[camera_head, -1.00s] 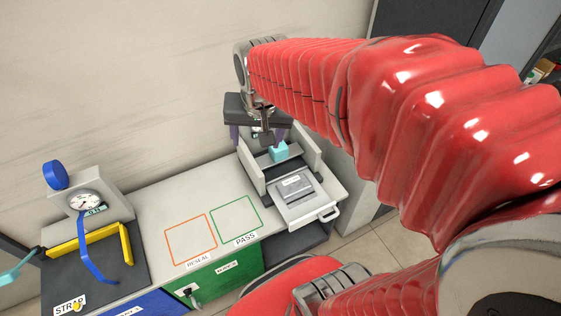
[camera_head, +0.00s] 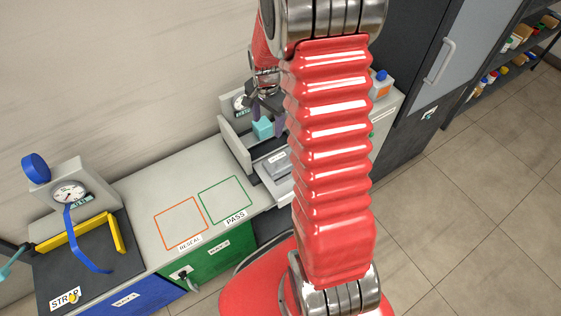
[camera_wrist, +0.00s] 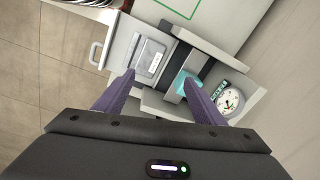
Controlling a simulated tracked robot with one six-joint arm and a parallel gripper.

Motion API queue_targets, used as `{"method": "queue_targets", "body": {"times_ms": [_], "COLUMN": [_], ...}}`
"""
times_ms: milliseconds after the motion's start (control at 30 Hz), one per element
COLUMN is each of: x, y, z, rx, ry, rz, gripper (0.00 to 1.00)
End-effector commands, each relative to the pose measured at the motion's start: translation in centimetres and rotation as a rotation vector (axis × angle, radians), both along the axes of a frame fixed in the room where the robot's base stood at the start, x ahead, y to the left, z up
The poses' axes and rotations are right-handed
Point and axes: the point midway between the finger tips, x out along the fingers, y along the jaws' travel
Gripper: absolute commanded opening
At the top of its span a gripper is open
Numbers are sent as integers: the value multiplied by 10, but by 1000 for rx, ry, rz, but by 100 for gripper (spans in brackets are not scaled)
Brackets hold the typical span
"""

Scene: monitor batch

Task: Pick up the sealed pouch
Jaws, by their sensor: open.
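A flat grey pouch with a pale label (camera_wrist: 150,57) lies on the white pulled-out tray (camera_wrist: 122,50) in the wrist view. In the head view the pouch (camera_head: 277,163) shows partly, with my arm covering the tray's right side. My gripper (camera_wrist: 159,75) is open and empty, its two purple fingers spread. In the wrist view the pouch appears just beyond the left fingertip, and a teal block (camera_wrist: 181,82) appears near the right fingertip. In the head view my gripper (camera_head: 267,119) hangs over the station near the teal block (camera_head: 263,128). Its exact height is unclear.
A dial gauge (camera_wrist: 230,101) stands close to the right finger in the wrist view. The counter (camera_head: 150,190) with orange RESEAL and green PASS outlines is clear. At left are a gauge stand (camera_head: 70,190) and a yellow bracket (camera_head: 80,232). A grey cabinet (camera_head: 425,70) stands right.

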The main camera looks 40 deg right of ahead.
Motion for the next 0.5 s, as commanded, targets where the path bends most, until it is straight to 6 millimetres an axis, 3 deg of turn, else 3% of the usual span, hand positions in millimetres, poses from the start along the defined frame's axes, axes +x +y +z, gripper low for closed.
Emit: {"method": "queue_targets", "body": {"times_ms": [100,300,500], "x": [1,-1,-4], "y": [-17,-39,-48], "z": [-34,-84,-105], "rx": [17,38,46], "ry": [29,63,79], "rz": [-94,-236,-299], "gripper": [63,63,63]}}
